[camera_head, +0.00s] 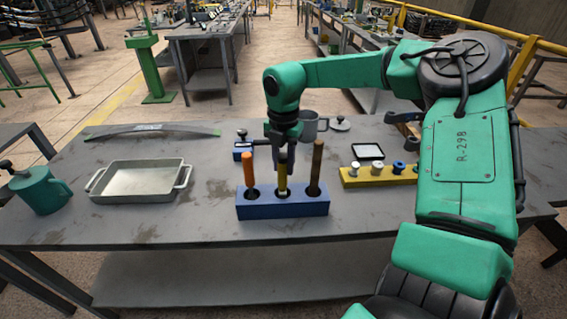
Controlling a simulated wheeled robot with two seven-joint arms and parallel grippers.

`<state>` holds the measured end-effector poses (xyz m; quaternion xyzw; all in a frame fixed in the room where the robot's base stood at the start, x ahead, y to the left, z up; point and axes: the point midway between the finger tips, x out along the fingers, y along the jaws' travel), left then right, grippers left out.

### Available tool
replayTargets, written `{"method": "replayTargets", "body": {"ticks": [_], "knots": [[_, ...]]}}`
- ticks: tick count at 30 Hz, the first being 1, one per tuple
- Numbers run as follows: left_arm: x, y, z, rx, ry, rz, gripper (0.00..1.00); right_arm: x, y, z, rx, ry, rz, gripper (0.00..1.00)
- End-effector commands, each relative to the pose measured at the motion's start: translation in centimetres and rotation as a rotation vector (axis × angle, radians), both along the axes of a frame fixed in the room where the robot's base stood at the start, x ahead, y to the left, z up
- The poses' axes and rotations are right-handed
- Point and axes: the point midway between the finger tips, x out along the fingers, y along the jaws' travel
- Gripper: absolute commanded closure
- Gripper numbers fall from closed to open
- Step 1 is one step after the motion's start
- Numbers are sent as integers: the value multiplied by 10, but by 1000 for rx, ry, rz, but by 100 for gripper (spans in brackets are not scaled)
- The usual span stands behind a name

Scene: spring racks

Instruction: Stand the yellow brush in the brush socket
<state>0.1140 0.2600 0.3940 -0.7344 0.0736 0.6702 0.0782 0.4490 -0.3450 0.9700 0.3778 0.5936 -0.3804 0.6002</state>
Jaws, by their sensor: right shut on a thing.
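The yellow brush (282,183) is upright, with its lower end at the middle hole of the blue socket block (283,209). I cannot tell how deep it sits in the hole. My right gripper (283,158) points down and is shut on the brush's upper part, hiding its top. An orange-handled piece (250,170) stands in the left hole and a brown-handled piece (316,165) in the right hole, both close beside the gripper. My left gripper is not in view.
A metal tray (140,165) and a green handled vessel (42,190) stand on the left of the grey table (200,225). A yellow rack (378,181) with several small parts is right of the block, near my arm.

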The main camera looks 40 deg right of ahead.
Motion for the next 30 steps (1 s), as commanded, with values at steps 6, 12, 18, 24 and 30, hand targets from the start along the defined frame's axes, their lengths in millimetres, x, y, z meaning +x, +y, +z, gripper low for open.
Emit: {"method": "replayTargets", "body": {"ticks": [6,12,18,24,30], "knots": [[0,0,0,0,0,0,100,0,0,1,0,0,0,33],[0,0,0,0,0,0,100,0,0,1,0,0,0,33],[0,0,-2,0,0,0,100,1,0,10,-1,-3,0,33],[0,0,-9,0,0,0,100,1,0,61,-4,-6,-1,33],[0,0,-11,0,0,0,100,0,1,119,-1,-4,-1,33]]}}
